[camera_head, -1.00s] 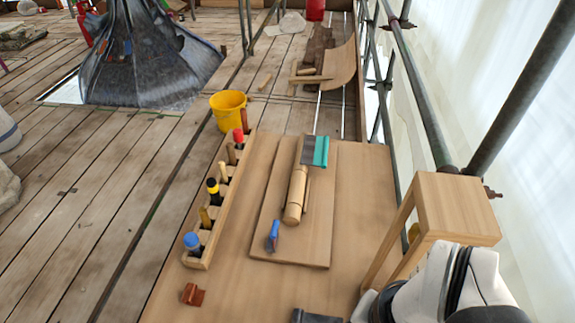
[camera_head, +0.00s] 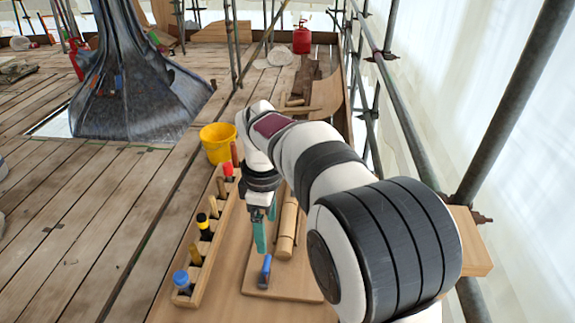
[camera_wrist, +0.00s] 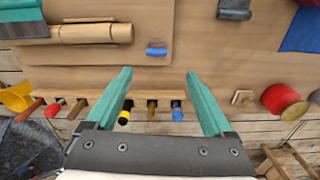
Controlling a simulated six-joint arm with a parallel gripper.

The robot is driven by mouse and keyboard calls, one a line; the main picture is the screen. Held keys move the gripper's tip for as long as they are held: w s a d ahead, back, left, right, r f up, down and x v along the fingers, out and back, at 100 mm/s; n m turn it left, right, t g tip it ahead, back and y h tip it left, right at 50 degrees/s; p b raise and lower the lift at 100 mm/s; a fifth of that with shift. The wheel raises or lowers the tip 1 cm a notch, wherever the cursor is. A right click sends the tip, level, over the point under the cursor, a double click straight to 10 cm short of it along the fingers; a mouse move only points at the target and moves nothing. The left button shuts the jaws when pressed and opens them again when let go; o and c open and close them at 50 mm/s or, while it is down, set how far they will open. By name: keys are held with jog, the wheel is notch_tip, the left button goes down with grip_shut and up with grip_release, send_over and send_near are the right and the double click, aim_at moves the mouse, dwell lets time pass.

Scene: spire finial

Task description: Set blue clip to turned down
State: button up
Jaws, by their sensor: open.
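The blue clip (camera_head: 265,268) sits near the front edge of a raised wooden board (camera_head: 302,286), close to the near end of a round wooden piece (camera_head: 287,228). Its blue part looks upright in the head view, with a darker foot below. In the wrist view the blue clip (camera_wrist: 156,49) is a short bar lying across the picture, ahead of the fingertips. My gripper (camera_head: 265,232) hangs above the board, behind the clip in the head view. In the wrist view its teal fingers (camera_wrist: 159,76) are wide apart with nothing between them.
A wooden rack (camera_head: 212,250) with several handled tools stands left of the board. A yellow bucket (camera_head: 218,143) is behind it. In the wrist view a red spool (camera_wrist: 284,100) and a dark grey piece (camera_wrist: 234,9) lie to the right. Bare bench lies between.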

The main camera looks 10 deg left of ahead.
aim_at(268, 263)
jog(key=shift+n, duration=0.4)
jog(key=f, duration=1.6)
jog(key=shift+w+a+f, duration=0.15)
jog(key=shift+w+a, duration=0.15)
jog(key=shift+a, duration=0.1)
jog(key=c, duration=1.4)
jog(key=shift+o, duration=0.2)
jog(key=shift+d, duration=0.1)
jog(key=y, duration=0.1)
jog(key=d+y, duration=0.1)
jog(key=y, duration=0.2)
jog(key=shift+d+f, duration=0.15)
jog(key=shift+d, duration=0.2)
grip_shut()
jog(key=shift+d+f+y, duration=0.2)
jog(key=shift+d+y, duration=0.05)
jog(key=shift+y, duration=0.7)
jog(key=shift+d+f+y, duration=0.15)
jog(key=shift+d+y, duration=0.1)
jog(key=shift+y, duration=0.7)
grip_release()
